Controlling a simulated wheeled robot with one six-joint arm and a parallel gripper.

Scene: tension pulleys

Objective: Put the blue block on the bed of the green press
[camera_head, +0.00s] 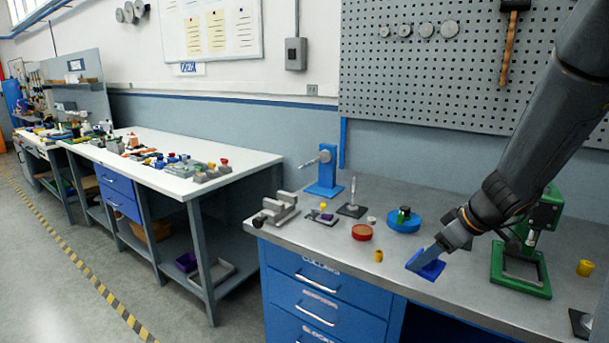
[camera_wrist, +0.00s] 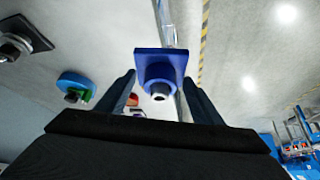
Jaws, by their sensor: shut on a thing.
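The blue block (camera_head: 431,269) is at the end of my gripper (camera_head: 425,259), over the front part of the grey bench. In the wrist view the blue block (camera_wrist: 152,58) is a square plate with a round boss and a pale centre. It sits between the two fingers of my gripper (camera_wrist: 160,88), which is shut on it. I cannot tell how far it is above the bench. The green press (camera_head: 543,215) stands to the right of my gripper, partly behind my arm. Its flat bed (camera_head: 520,290) is low at the front and looks empty.
A blue round piece with a green top (camera_head: 404,221), a red disc (camera_head: 362,232) and a small yellow cylinder (camera_head: 378,256) stand left of my gripper. Another yellow cylinder (camera_head: 585,268) is right of the press. A blue stand (camera_head: 325,178) is at the back.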

